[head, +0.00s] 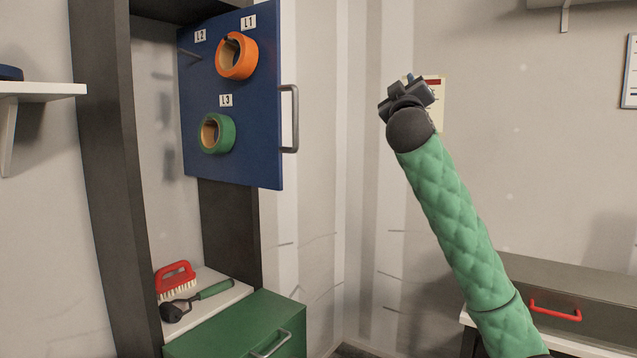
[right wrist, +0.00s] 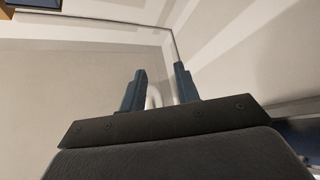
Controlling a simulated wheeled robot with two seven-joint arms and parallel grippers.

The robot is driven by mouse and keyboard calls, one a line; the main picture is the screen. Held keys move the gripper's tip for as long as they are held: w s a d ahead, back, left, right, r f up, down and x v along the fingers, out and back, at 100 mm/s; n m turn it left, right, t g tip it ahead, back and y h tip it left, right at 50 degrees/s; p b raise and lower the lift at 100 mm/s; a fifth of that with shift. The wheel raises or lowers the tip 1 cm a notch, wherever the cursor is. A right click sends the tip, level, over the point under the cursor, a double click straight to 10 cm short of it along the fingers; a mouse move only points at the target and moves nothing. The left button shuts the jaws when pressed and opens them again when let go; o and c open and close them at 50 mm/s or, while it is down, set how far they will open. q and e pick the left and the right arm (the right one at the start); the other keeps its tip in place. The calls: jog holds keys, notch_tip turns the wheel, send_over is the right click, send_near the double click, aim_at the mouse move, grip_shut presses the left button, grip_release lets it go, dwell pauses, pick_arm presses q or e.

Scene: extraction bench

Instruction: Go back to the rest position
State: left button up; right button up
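My right gripper (head: 406,86) is raised in front of the back wall, at the end of my green padded arm in the head view. In the right wrist view its two dark fingers (right wrist: 160,90) stand apart with a gap between them. Nothing is held between them. The gripper is well to the right of the blue door and touches nothing that I can see. My left gripper is in neither view.
A blue door (head: 255,135) with a handle (head: 290,118) hangs open at left, carrying orange (head: 250,55) and green (head: 228,135) tape rolls. Below are a red brush (head: 175,272), a green-handled tool (head: 215,290) and a green drawer (head: 235,325). A red-handled drawer (head: 590,315) stands lower right.

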notch_tip(320, 180, down, 29)
jog(key=s+m+g+y, duration=0.1)
jog(key=m+g+y, duration=0.1)
jog(key=g, duration=0.5)
jog(key=s+a+f+g+y, duration=0.1)
jog(key=s+f+g, duration=0.35)
jog(key=f, duration=0.95)
jog(key=s+a+f+g+y, duration=0.15)
jog(key=s+f, duration=0.55)
jog(key=f, duration=0.8)
jog(key=s+a+f+m+g, duration=0.1)
jog(key=s+f+g, duration=0.8)
jog(key=s+f, duration=3.1)
jog(key=s, duration=0.3)
jog(key=shift+m, duration=0.4)
